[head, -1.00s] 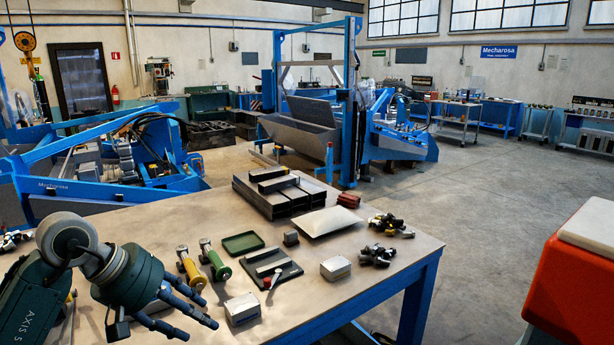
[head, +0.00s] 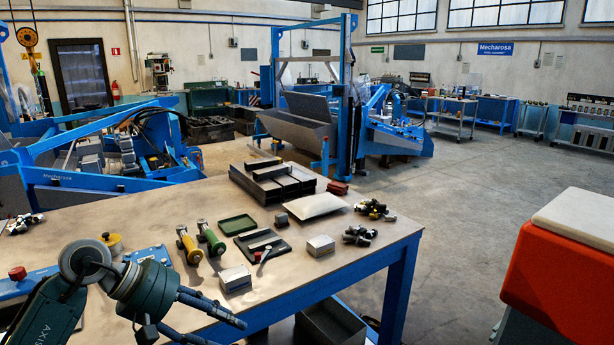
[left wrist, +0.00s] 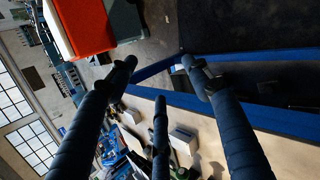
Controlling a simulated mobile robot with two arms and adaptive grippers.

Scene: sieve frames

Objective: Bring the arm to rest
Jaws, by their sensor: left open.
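My left gripper (head: 205,315) is at the lower left of the head view, over the near edge of the workbench (head: 340,252). Its dark fingers point right and down, spread open with nothing between them. In the left wrist view the spread fingers (left wrist: 165,95) reach across the picture, with the bench edge and floor beyond them. The right gripper is in neither view.
On the bench are a yellow-handled tool (head: 188,245), a green-handled tool (head: 211,238), a green tray (head: 237,225), light blocks (head: 235,279), dark metal channels (head: 278,182) and clustered fittings (head: 358,236). A red box with a pale top (head: 560,265) stands at right. Open floor lies beyond.

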